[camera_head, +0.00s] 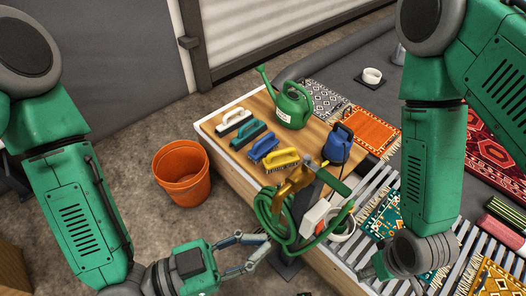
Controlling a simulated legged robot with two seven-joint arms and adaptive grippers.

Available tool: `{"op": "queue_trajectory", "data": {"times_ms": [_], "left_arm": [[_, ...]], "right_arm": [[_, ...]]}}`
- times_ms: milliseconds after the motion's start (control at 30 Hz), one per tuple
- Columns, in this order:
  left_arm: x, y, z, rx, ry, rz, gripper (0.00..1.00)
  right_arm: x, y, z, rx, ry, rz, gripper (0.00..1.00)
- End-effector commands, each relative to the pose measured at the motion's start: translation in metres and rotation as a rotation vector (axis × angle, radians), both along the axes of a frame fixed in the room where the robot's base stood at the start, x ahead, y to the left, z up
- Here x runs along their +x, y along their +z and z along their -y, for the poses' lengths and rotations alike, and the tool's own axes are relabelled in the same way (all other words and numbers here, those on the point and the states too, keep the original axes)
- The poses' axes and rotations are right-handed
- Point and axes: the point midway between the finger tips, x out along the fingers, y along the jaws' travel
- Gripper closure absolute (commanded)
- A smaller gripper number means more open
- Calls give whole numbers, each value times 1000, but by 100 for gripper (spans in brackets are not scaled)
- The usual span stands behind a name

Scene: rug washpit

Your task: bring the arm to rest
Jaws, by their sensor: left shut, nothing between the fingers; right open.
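My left arm comes down the left side, and its gripper (262,246) reaches right, low in the picture, beside the coiled green hose (270,222). The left fingers are shut with nothing between them. Whether the tips touch the hose or the post under it, I cannot tell. My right arm hangs down the right side, over the slatted grating. Its gripper (374,268) is at the lower edge, open, partly hidden by its own wrist, with no object seen in it.
An orange bucket (181,172) stands on the floor at left. Patterned rugs (362,131) lie at right. The floor left of the bench is mostly clear.

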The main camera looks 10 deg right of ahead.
Motion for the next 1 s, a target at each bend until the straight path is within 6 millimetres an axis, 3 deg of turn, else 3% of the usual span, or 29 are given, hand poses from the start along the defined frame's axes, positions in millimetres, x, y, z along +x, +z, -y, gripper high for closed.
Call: {"op": "queue_trajectory", "data": {"times_ms": [167,267,367,500,600,700,800,900,1000], "left_arm": [[1,-5,5,28,3,-14,100],[6,-32,-5,138,27,-96,100],[13,-80,-38,333,100,-262,100],[13,-150,-119,641,304,-588,100],[4,-181,-183,809,497,-817,100],[-9,-196,-237,922,696,-1010,100],[-23,-199,-272,988,857,-1149,100],[-31,-199,-291,1015,958,-1226,100],[-33,-198,-294,1022,983,-1244,100]], "right_arm": [[0,0,0,0,0,0,50],[0,0,0,-1,-1,0,50],[0,1,1,-1,-2,0,50],[0,2,1,-1,-2,0,50],[0,2,1,-1,-1,0,50],[0,3,0,0,-1,0,50],[0,3,0,0,0,0,50],[0,3,0,0,0,0,50],[0,3,0,0,-1,0,50]]}}
